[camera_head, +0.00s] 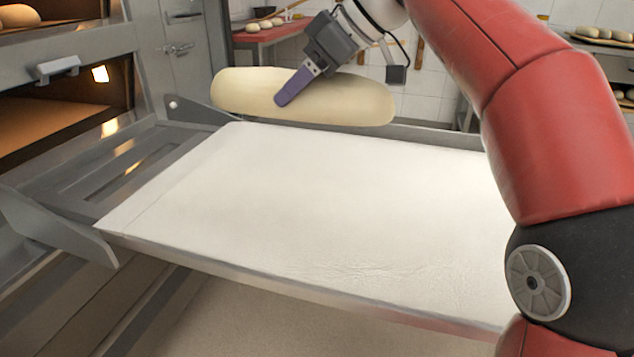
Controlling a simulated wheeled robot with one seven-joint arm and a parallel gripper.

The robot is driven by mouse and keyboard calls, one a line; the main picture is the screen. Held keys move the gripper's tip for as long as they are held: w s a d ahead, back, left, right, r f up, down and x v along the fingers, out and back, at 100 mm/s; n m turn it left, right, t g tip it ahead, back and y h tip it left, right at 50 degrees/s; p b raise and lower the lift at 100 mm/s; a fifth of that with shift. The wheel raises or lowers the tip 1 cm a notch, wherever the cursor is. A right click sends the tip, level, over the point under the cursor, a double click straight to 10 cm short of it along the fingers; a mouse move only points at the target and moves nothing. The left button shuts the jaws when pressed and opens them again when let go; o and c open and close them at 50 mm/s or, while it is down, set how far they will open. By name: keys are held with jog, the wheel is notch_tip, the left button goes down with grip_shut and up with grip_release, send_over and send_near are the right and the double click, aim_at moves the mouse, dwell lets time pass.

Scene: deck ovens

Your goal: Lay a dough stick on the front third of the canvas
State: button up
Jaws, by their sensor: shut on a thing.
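A long pale dough stick (340,98) is held by my gripper (290,88) above the far edge of the canvas. It lies roughly level, its length running left to right. One purple finger shows against its near side; the other finger is hidden behind the dough. The white canvas (300,205) is flat and bare on its loader frame, with some small wrinkles near its front right. My red arm covers the canvas's right edge.
Deck ovens (70,62) with open, lit chambers stand at the left. Metal side brackets (58,228) of the loader jut out at the left. A red-topped table (272,32) with dough pieces stands at the back, and racks with more loaves are at the far right.

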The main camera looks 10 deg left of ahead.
notch_tip(320, 180, down, 19)
jog(key=b, duration=0.5)
jog(key=shift+r, duration=0.15)
jog(key=shift+f+b, duration=0.25)
jog(key=shift+b, duration=0.1)
jog(key=o, duration=1.3)
jog(key=shift+r, duration=0.1)
jog(key=shift+d+r+p, duration=0.25)
jog(key=shift+r+p, duration=0.1)
jog(key=shift+r, duration=0.05)
jog(key=p+v, duration=0.1)
jog(key=v, duration=1)
jog(key=shift+s+d+r, duration=0.1)
